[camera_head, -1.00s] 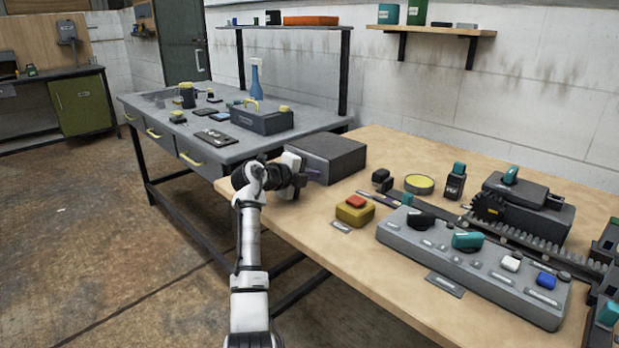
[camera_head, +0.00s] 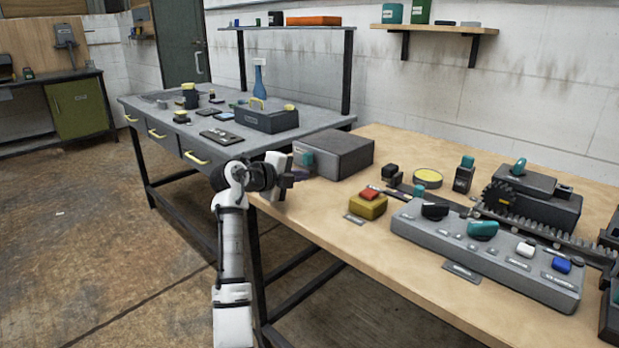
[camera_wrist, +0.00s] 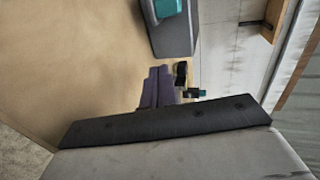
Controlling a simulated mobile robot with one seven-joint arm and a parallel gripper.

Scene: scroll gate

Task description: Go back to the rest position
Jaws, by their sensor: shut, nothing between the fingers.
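My gripper (camera_head: 292,180) is at the left edge of the wooden workbench (camera_head: 330,230), in front of a dark grey box (camera_head: 340,152). It is shut and empty. In the wrist view its dark purple fingers (camera_wrist: 158,88) lie together, with the tan bench top beside them. The grey box (camera_wrist: 172,38) with a teal part on it shows at the top of the wrist view, apart from the fingers. My white arm comes up from the bottom of the head view.
On the bench stand a yellow box with a red button (camera_head: 368,204), a grey control panel (camera_head: 485,250) with several knobs, and a toothed rack with a dark gear unit (camera_head: 540,200). A grey table (camera_head: 160,117) with tools stands behind left. The floor at left is clear.

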